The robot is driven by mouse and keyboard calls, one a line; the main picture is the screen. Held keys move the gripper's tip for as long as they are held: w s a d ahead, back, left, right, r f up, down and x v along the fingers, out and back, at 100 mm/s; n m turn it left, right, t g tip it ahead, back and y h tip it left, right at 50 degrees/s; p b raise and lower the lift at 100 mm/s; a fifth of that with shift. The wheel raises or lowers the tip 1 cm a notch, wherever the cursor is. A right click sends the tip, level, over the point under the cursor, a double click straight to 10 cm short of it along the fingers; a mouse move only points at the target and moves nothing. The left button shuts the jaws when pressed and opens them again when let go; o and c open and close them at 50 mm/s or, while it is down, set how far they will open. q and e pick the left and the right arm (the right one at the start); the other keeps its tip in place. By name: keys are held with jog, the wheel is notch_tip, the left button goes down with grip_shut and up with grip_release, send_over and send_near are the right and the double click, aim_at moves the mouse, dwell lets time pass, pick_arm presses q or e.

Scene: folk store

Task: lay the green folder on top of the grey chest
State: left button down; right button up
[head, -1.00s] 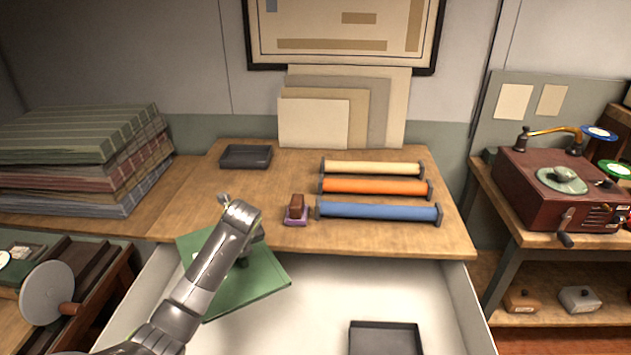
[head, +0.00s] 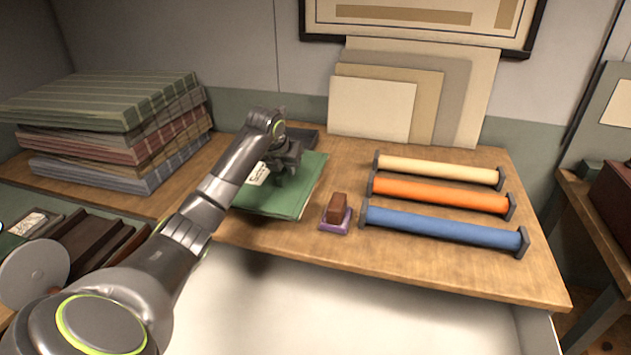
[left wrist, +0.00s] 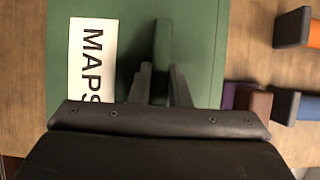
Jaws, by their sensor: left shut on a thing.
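The green folder (head: 292,196) with a white label is over the left part of the wooden top of the chest (head: 420,258); its label reads MAPS in the left wrist view. No grey side of the chest is clear; its open drawer (head: 350,315) shows a pale inside. My left gripper (head: 287,172) is shut on a raised part of the folder (left wrist: 205,45), seen between the fingers (left wrist: 160,65) in the left wrist view. I cannot tell whether the folder touches the top. The gripper and arm hide part of it. My right gripper is not in view.
Boards (head: 372,108) lean at the back.

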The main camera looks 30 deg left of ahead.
aim_at(287, 188)
pick_arm(q)
jog(key=shift+s+f, duration=0.1)
jog(key=shift+f, duration=1)
notch_tip(287, 188, down, 4)
jog(key=shift+f+p, duration=0.1)
jog(key=shift+p, duration=0.35)
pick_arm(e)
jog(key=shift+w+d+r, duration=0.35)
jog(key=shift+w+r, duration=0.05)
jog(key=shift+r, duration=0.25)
pick_arm(q)
jog(key=c, duration=1.4)
grip_release()
jog(key=shift+f, duration=0.15)
jog(key=shift+o, duration=0.2)
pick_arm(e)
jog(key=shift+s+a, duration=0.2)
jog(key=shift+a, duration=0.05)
